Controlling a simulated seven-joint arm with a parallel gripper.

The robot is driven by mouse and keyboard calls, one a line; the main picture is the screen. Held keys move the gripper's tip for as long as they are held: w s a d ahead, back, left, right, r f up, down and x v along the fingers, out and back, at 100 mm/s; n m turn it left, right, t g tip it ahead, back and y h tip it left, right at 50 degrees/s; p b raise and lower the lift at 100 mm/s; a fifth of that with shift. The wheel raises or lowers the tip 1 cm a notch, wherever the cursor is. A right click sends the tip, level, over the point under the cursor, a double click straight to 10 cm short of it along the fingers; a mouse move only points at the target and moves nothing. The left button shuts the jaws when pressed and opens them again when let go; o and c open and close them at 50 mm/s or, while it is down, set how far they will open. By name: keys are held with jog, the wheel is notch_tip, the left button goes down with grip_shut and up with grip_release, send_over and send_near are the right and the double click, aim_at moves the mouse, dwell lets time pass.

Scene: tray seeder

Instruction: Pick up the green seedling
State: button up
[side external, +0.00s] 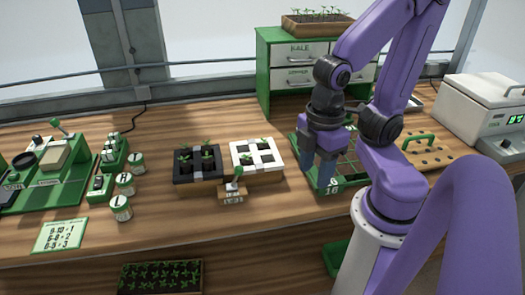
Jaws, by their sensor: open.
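Small green seedlings (184,155) stand in the black four-cell tray (176,178) at the middle of the bench. The white four-cell tray (270,172) to its right also shows a little green (247,157). Several more seedlings are in other containers, so I cannot tell which one is the task's. My gripper (317,174) points down, right of the white tray, with its fingers over the left part of a green-framed grid tray (300,150). It is open, and I see no seedling between the fingers. My arm hides part of the grid tray.
A small lever box (232,195) stands before the trays. Jars (121,208) and green devices are at left. A green drawer cabinet (264,75) carries a seedling planter (290,27). A dark seedling tray (130,282) is at the lower front. A white machine (480,105) is at right.

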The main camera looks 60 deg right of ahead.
jog(key=shift+o, duration=0.8)
notch_tip(320, 180, up, 6)
jog(key=n, duration=0.7)
send_over(208, 160)
jog(key=s, duration=0.1)
jog(key=shift+t, duration=0.3)
jog(key=f, duration=1.7)
jog(key=shift+w+f, duration=0.1)
jog(key=shift+w, duration=0.3)
grip_shut()
